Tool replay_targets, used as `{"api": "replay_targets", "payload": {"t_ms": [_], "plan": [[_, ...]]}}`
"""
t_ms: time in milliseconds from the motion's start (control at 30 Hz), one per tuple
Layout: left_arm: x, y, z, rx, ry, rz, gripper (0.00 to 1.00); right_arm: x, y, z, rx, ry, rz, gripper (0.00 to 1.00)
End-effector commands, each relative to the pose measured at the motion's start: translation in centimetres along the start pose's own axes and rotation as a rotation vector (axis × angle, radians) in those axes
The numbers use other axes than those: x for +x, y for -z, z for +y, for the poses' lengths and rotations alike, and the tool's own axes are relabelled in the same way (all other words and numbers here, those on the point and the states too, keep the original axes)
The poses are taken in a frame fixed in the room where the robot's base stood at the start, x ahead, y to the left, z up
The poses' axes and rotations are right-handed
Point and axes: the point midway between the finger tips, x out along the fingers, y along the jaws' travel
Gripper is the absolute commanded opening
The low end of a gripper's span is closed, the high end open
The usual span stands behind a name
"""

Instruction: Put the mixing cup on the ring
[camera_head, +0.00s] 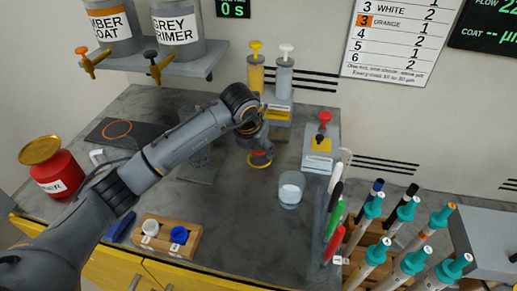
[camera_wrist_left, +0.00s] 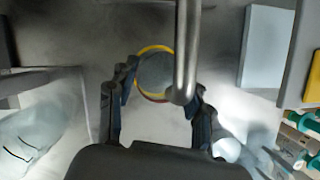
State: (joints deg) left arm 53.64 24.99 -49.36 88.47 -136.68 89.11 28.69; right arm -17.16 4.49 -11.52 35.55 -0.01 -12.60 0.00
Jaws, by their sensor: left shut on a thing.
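My left gripper (camera_head: 259,150) reaches over the worktop. It is shut on a small round cup with a yellow rim and some red (camera_head: 260,161), apparently the mixing cup. In the left wrist view this cup (camera_wrist_left: 154,74) sits between the fingers (camera_wrist_left: 163,88), its round grey middle showing, and a grey tube partly covers its right side. The fingers hide much of its sides. An orange ring (camera_head: 117,128) is marked on a dark flat plate to the left, apart from the cup. Nothing stands on the ring. My right gripper is not in view.
Two pump bottles (camera_head: 255,73) (camera_head: 284,78) stand behind the gripper. A clear cup (camera_head: 291,187) stands at its front right. A grey box with a red knob (camera_head: 321,145) is to the right. A red tin (camera_head: 55,175) stands left, and a wooden block (camera_head: 166,237) in front.

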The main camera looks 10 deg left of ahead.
Motion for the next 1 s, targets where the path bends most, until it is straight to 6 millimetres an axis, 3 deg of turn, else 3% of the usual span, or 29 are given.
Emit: {"api": "replay_targets", "payload": {"t_ms": [133, 167, 233, 267, 667, 1000], "plan": [[0.3, 0.2, 0.0, 0.000, -0.001, 0.000, 0.34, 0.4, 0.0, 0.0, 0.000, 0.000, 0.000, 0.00], [0.2, 0.1, 0.0, 0.000, 0.000, 0.000, 0.56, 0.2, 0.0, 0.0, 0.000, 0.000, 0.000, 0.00], [0.2, 0.1, 0.0, 0.000, 0.000, 0.000, 0.70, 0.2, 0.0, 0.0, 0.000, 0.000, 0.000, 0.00], [0.2, 0.1, 0.0, 0.000, 0.000, 0.000, 0.73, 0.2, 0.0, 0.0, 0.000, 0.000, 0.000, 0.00], [-0.5, -0.1, 0.0, 0.000, 0.000, -0.002, 0.73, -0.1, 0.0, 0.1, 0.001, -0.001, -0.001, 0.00], [-7.2, -0.2, 0.0, 0.001, -0.001, -0.007, 0.73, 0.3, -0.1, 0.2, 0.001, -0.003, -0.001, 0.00]]}}
